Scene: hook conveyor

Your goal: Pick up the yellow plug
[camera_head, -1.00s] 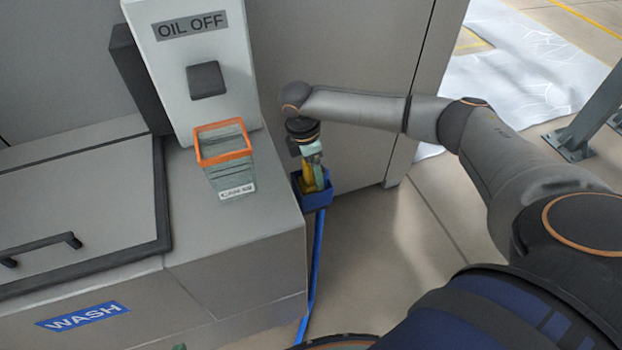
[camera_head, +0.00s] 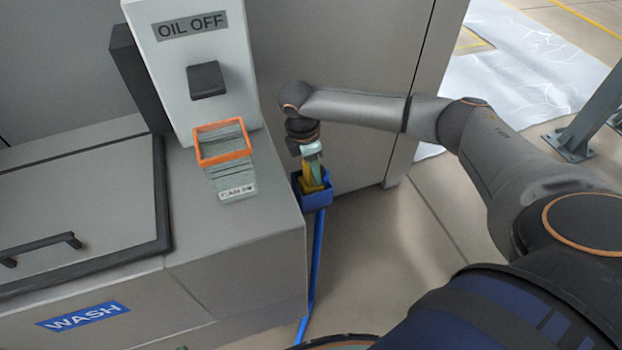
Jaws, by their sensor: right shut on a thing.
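The yellow plug (camera_head: 308,180) shows as a small yellow patch inside the blue holder (camera_head: 314,200), which stands on a blue post beside the grey machine. My right gripper (camera_head: 313,161) points down into the top of the holder and is shut on the yellow plug. The lower part of the plug is hidden by the holder's front wall, and the fingertips are small and partly hidden. My left gripper is not in view.
The grey wash machine (camera_head: 236,272) fills the left side. A clear container with an orange rim (camera_head: 224,158) stands on it, close left of the holder. A grey cabinet wall (camera_head: 350,60) rises behind my arm. Floor is free right of the post.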

